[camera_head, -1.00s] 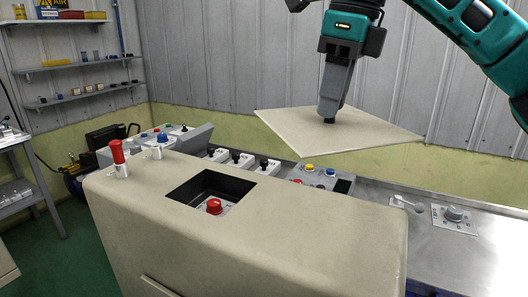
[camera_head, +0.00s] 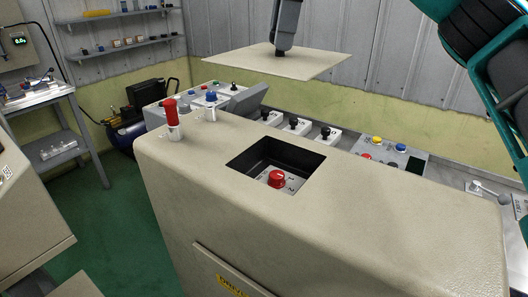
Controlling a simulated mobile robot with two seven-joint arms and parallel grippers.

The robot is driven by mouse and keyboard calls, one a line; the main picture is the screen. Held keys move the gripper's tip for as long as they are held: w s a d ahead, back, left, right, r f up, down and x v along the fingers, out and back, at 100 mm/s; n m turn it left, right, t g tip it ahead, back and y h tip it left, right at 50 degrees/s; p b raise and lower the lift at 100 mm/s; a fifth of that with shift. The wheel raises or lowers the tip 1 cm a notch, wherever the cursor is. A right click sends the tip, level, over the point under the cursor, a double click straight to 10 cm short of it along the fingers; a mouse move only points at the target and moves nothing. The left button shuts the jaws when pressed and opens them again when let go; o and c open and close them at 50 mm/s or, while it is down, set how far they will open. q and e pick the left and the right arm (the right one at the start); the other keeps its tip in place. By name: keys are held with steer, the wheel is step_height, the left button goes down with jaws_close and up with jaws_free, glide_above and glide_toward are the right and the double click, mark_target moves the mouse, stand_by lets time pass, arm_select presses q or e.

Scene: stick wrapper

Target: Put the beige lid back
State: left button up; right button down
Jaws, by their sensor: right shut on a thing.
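The beige lid (camera_head: 293,64) is a flat, thin square plate, held up in the air near the back wall, above and behind the machine housing. My right gripper (camera_head: 280,50) reaches down from the top edge of the view and is shut on the knob at the lid's middle; the knob itself is mostly hidden. The beige housing (camera_head: 400,205) has a square dark opening (camera_head: 262,152) in its top. Inside the opening sits a red rotary knob (camera_head: 276,179) on a grey plate. The lid is well clear of the opening. My left gripper is not in view.
A red-topped post (camera_head: 171,113) and a blue button (camera_head: 211,98) stand on or behind the housing's left end. Black-knobbed switch boxes (camera_head: 296,124) and a button panel (camera_head: 390,155) lie behind it. A side table (camera_head: 45,92) stands at left.

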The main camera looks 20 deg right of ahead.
step_height(320, 180, down, 19)
steer(key=shift+f+b, duration=0.2)
steer(key=shift+b, duration=1.05)
steer(key=shift+s, duration=0.1)
steer(key=shift+f+b, duration=0.35)
steer(key=shift+f, duration=0.3)
steer(key=c, duration=0.8)
jaws_free()
steer(key=shift+o, duration=0.2)
